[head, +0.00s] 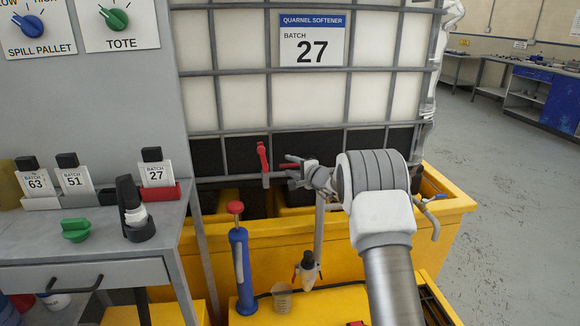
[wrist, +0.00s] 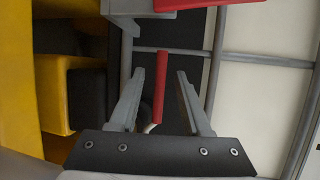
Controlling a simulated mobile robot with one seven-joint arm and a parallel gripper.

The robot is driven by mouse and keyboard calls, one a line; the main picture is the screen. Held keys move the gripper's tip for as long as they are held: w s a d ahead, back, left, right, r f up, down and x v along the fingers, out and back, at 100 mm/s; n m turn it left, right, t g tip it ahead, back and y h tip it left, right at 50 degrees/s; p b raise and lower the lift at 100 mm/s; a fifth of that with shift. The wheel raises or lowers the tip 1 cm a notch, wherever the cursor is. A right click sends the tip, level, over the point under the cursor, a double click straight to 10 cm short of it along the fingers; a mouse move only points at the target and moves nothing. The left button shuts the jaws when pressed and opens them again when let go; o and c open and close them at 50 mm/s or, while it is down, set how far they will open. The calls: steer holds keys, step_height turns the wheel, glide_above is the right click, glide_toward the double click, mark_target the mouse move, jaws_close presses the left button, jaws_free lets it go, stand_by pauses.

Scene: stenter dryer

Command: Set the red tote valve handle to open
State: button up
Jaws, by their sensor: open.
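The red tote valve handle (head: 263,160) shows in the head view as a narrow, roughly upright bar at the front of the caged tote (head: 310,90), near its lower edge. My gripper (head: 289,168) is just to the right of it, with its fingers pointing left. In the wrist view the red handle (wrist: 160,85) appears as a straight bar between the two spread fingers (wrist: 158,75), with a gap visible on each side. The fingers are open and hold nothing. I cannot tell how deep the handle sits between them.
The yellow spill pallet (head: 290,250) stands below the tote. A blue cylinder with a red knob (head: 240,255) rises in front. Open floor (head: 500,190) lies right.

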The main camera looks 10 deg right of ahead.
steer(key=shift+w+a+f, duration=0.15)
steer(key=shift+w+a, duration=0.05)
steer(key=shift+w, duration=0.2)
jaws_close()
stand_by(1.3)
